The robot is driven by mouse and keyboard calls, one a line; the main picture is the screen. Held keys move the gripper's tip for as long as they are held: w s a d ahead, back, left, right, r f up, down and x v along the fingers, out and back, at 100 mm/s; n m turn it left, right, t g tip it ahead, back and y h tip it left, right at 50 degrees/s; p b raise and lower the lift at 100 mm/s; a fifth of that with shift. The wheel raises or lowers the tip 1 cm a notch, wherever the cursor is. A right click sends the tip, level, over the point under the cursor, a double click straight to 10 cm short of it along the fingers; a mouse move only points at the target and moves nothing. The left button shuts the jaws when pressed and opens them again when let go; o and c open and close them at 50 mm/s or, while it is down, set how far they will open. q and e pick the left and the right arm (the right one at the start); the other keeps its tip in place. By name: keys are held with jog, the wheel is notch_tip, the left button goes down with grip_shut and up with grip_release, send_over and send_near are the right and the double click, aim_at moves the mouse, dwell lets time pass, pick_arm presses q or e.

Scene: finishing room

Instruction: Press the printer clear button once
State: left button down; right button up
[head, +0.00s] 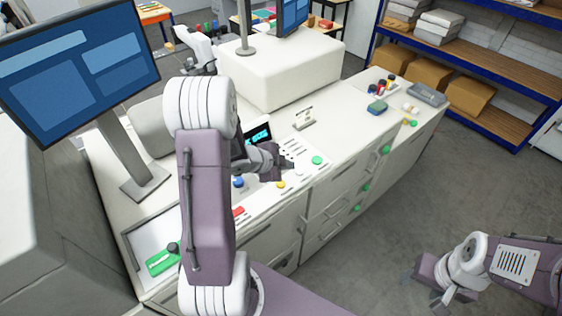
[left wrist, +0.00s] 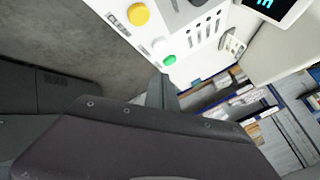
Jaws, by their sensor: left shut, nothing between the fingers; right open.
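The printer's control panel (head: 262,197) has a row of round buttons along its front edge. A blue button (head: 238,182), a yellow button (head: 281,184) and a green button (head: 316,160) show. The left wrist view shows the yellow button (left wrist: 139,14), a white button (left wrist: 160,46) and the green button (left wrist: 170,60). My right gripper (head: 430,284) is open and empty, over the floor.
A lit display (head: 258,134) stands behind my left gripper. A monitor (head: 80,65) stands at the left. A green item (head: 163,262) lies in a tray near the front. A stapler-like grey case (head: 427,95) and small bottles lie at the counter's far end. The floor at right is clear.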

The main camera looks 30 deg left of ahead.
pick_arm(q)
jog(key=shift+n+y, duration=0.3)
jog(key=shift+n, duration=0.2)
jog(key=a+r+p, duration=0.1)
jog(key=s+a+r, duration=0.1)
jog(key=a, duration=0.1)
jog(key=shift+s+r+p, duration=0.2)
jog(key=shift+r+p, duration=0.05)
jog(key=shift+p, duration=0.1)
pick_arm(e)
notch_tip(320, 180, up, 4)
jog(key=shift+s+f, duration=0.1)
jog(key=shift+s, duration=0.05)
pick_arm(q)
jog(key=shift+w+d, duration=0.1)
jog(key=shift+d, duration=0.05)
jog(key=b, duration=0.8)
send_over(279, 185)
notch_tip(279, 185, down, 8)
jog(key=shift+r, duration=0.15)
jog(key=shift+f, duration=0.55)
pick_arm(e)
notch_tip(279, 185, down, 8)
jog(key=shift+f, duration=0.2)
pick_arm(q)
jog(key=shift+f+b, duration=0.4)
jog(key=shift+b, duration=0.1)
pick_arm(e)
jog(key=shift+f, duration=0.35)
